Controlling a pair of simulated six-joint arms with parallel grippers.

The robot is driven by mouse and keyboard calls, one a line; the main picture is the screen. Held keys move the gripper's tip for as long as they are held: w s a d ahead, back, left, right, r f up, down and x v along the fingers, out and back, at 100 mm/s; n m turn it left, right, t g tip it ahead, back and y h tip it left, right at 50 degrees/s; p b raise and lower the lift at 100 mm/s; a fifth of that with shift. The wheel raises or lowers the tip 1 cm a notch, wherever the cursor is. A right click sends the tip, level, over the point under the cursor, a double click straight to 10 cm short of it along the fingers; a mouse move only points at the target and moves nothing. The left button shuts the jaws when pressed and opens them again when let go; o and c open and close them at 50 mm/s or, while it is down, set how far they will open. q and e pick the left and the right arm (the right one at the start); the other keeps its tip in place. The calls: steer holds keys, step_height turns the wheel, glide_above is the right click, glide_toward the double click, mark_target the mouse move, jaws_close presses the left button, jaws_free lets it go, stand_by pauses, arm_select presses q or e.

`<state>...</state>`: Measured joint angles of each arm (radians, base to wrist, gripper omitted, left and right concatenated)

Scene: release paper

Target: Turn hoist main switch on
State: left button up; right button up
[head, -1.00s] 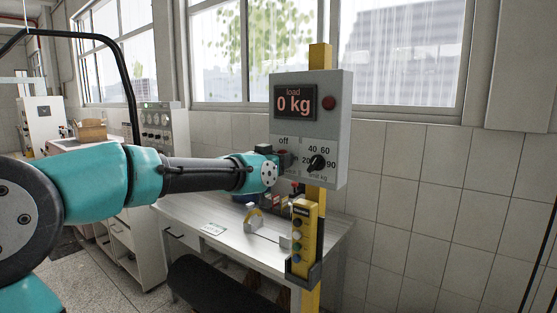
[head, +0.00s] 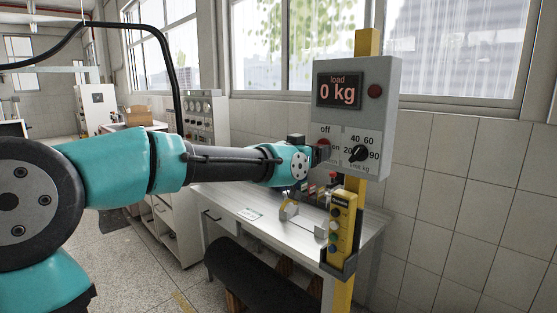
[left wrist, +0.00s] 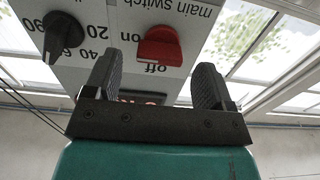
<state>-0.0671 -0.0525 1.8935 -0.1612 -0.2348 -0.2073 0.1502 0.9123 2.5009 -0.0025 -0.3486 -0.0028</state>
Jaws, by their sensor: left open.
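The grey hoist control box (head: 350,115) hangs on a yellow post and its display reads load 0 kg. Its red main switch knob (left wrist: 160,46) shows large in the left wrist view, with "on" and "off" printed beside it. In the head view the knob (head: 323,143) is partly hidden by my gripper. My left gripper (left wrist: 157,80) is open, its fingers apart on either side below the knob in the wrist picture, holding nothing. My right gripper is not in view.
A black limit dial (head: 360,154) sits right of the switch. A yellow pendant (head: 341,225) with several buttons hangs in a holder below the box. A white workbench (head: 235,200) stands behind the post.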

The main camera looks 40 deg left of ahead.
arm_select(q)
steer(key=s+a, duration=0.1)
steer(key=s, duration=1.2)
steer(key=shift+s+a, duration=0.3)
steer(key=shift+s, duration=0.1)
steer(key=w+d+f+g, duration=0.2)
steer(key=w+f, duration=0.2)
steer(key=f, duration=0.6)
steer(key=w+d+f+g, duration=0.25)
steer(key=w+f, duration=0.25)
steer(key=f, duration=0.5)
steer(key=d+f+n+g+h, duration=0.1)
steer(key=d+f+g, duration=0.1)
steer(key=f, duration=0.8)
steer(key=d+f+g, duration=0.2)
steer(key=f, duration=0.8)
steer(key=s+d+f+g, duration=0.2)
steer(key=s+f, duration=0.4)
steer(key=f, duration=0.3)
steer(key=s+d+f+n+g, duration=0.1)
steer(key=s+d+f+g, duration=0.2)
steer(key=s+f, duration=0.3)
steer(key=s+d+f+n+g+h, duration=0.1)
steer(key=s+d+f+g, duration=0.2)
steer(key=f, duration=1.1)
steer(key=s, duration=0.3)
steer(key=shift+s+f+g, duration=0.25)
steer(key=shift+g, duration=0.1)
